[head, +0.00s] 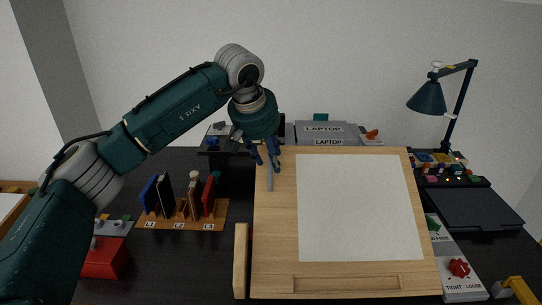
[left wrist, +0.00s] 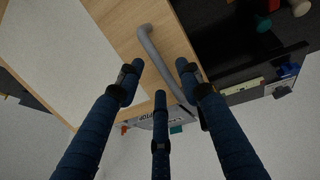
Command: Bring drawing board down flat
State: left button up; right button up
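The drawing board (head: 275,250) is pale wood with a white sheet (head: 360,205) on it. It appears raised above the dark desk, with a ledge along its near edge; its exact tilt is hard to tell. A grey bar handle (head: 270,181) is at its left side, and it also shows in the left wrist view (left wrist: 160,57). My left gripper (head: 267,168) is at the handle's far end. Its blue fingers (left wrist: 160,85) are spread open around the handle, with no clear grip. My right gripper is out of view.
A red knob (head: 459,268) on a plate marked TIGHT and LOOSE sits right of the board. Beyond are a lamp (head: 430,98) and a laptop stand (head: 325,130). A book rack (head: 180,212) and red box (head: 104,258) stand left.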

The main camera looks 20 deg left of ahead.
pick_arm(q)
jog(key=shift+w+d+f, duration=0.1)
jog(key=shift+w+f, duration=0.1)
jog(key=shift+f, duration=0.45)
